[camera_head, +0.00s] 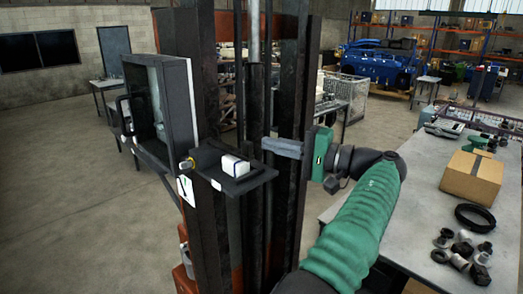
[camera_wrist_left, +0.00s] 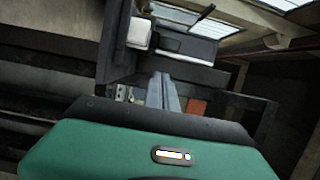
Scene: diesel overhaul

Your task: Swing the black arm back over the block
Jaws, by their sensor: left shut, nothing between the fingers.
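My left gripper (camera_head: 268,145) is green with grey fingers. It is shut and empty, its fingers pointing left across the dark upright post in the head view. In the left wrist view its closed fingers (camera_wrist_left: 162,76) show at the middle. A flat black bracket (camera_head: 250,185) sticks out from the post, below and left of the fingertips, with a white block (camera_head: 235,166) on it. The white block also shows in the left wrist view (camera_wrist_left: 139,32). I see no contact between fingers and bracket. I cannot tell which black part is the task's arm. My right gripper is out of view.
A dark-framed panel (camera_head: 177,100) is mounted left of the posts. On the right, a grey table (camera_head: 430,170) holds a cardboard box (camera_head: 472,176), a black ring (camera_head: 475,218) and several small dark parts. A blue engine (camera_head: 380,64) stands far back. Floor at left is clear.

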